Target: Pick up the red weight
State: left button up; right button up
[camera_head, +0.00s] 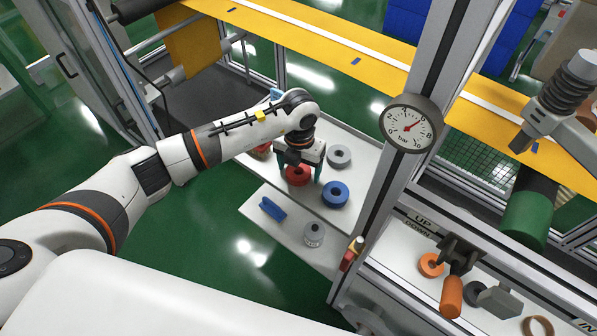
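The red weight (298,177) is a round disc on the white shelf, below my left gripper. My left gripper (299,171) points down over it, with its fingers apart, one on each side of the weight. The gripper body covers the back part of the weight. I cannot tell whether the fingers touch it; it appears to rest on the shelf. Another red item (262,149) is mostly hidden behind my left arm. My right gripper is not in view.
A grey weight (339,156) and a blue weight (335,194) lie close on the right. A metal post with a pressure gauge (411,124) stands to the right.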

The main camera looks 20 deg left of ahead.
pick_arm(q)
jog(key=c, duration=1.3)
jog(key=shift+o, duration=0.2)
jog(key=shift+r, duration=0.1)
notch_tip(320, 180, up, 10)
jog(key=shift+b, duration=0.3)
